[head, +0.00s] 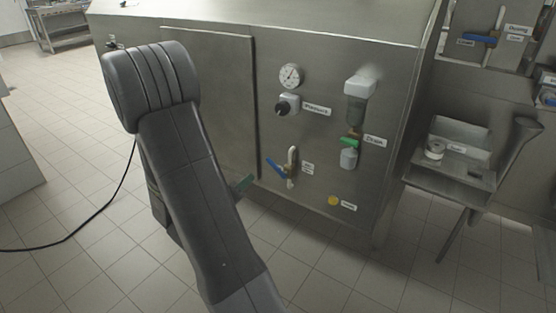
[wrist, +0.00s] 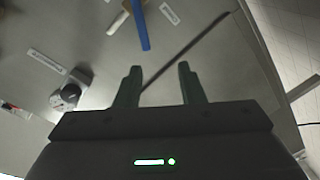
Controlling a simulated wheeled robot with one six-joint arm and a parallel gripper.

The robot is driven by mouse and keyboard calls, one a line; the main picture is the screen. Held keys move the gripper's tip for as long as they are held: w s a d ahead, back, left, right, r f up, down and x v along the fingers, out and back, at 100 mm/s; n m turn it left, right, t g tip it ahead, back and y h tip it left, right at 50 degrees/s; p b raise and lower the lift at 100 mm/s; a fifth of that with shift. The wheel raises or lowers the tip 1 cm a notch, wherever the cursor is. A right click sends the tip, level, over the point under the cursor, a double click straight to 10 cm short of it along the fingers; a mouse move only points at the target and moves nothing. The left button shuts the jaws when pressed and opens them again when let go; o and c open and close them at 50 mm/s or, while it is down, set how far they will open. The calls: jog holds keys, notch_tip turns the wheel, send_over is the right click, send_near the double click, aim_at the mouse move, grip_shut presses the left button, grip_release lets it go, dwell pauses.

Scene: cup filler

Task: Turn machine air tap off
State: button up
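The air tap has a blue lever (head: 277,168) on a brass and white valve body (head: 291,165), low on the steel machine's front panel. A small label (head: 308,168) sits just right of it. The lever slants up to the left, away from the valve body. In the wrist view the blue lever (wrist: 141,25) shows at the top, just beyond my fingers. My gripper (wrist: 160,82) is open and empty, its two green fingers apart and not touching the lever. In the head view my arm hides most of the gripper; a green finger (head: 244,183) shows left of the lever.
Above the tap are a pressure gauge (head: 291,76) and a pressure knob (head: 287,105). A drain filter with a green handle (head: 349,142) is to the right. A yellow button (head: 334,201) sits lower right.

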aim_at(271, 164)
jog(key=w+d+h+b, duration=0.1)
jog(key=w+d, duration=0.2)
jog(key=w, duration=0.1)
jog(key=w+d+h+b, duration=0.1)
jog(key=w+d+b, duration=0.1)
jog(key=w+d, duration=0.2)
jog(key=shift+d+r, duration=0.1)
jog(key=shift+d, duration=0.15)
jog(key=shift+b+x, duration=0.35)
jog(key=shift+x, duration=0.5)
jog(key=shift+r, duration=0.1)
grip_shut()
